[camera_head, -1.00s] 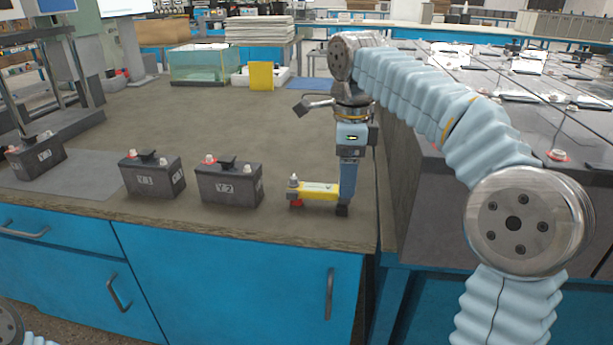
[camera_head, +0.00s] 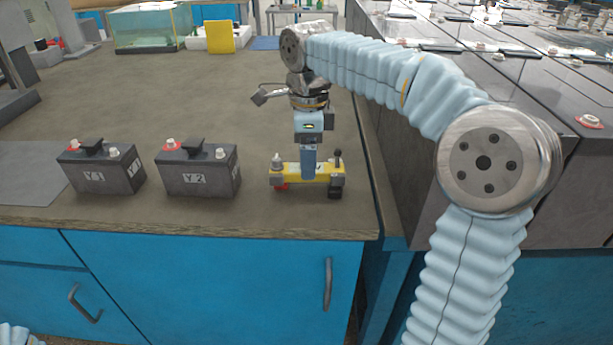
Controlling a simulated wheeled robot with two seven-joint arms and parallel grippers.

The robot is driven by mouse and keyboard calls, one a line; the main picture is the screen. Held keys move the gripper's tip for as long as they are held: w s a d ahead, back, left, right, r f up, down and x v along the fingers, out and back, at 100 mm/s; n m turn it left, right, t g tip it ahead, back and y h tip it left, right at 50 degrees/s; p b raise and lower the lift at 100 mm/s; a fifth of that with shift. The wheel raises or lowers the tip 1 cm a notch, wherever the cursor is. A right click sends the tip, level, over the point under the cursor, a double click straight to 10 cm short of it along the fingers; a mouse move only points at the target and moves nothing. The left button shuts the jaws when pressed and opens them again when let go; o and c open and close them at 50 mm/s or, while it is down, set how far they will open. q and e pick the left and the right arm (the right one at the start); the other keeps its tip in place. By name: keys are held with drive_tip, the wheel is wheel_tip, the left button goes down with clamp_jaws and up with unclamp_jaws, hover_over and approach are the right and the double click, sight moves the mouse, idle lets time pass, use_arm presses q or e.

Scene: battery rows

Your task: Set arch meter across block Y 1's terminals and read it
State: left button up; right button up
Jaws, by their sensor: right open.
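The block marked Y 1 (camera_head: 98,170) is a dark battery on the bench at left, with a red-ringed terminal, a pale terminal and a black piece between them on top. The arch meter (camera_head: 290,174) is a yellow bar with a red foot at its left end and a dark one at its right end. It stands upright on the bench, right of the blocks. My right gripper (camera_head: 308,172) points down at the middle of the meter's bar, open. Its fingers overlap the bar in view; contact is unclear. My left gripper is out of view.
The block marked Y 2 (camera_head: 198,172) stands between Y 1 and the meter. A grey mat (camera_head: 30,170) lies left of Y 1. The bench (camera_head: 200,95) is clear behind the blocks. A row of large dark batteries (camera_head: 415,160) stands to the right. A glass tank (camera_head: 150,30) stands at the back.

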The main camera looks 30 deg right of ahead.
drive_tip(key=f, duration=0.5)
drive_tip(key=shift+s+a+f, duration=0.1)
drive_tip(key=shift+s, duration=0.15)
drive_tip(key=c, duration=1.2)
drive_tip(key=shift+c, duration=0.4)
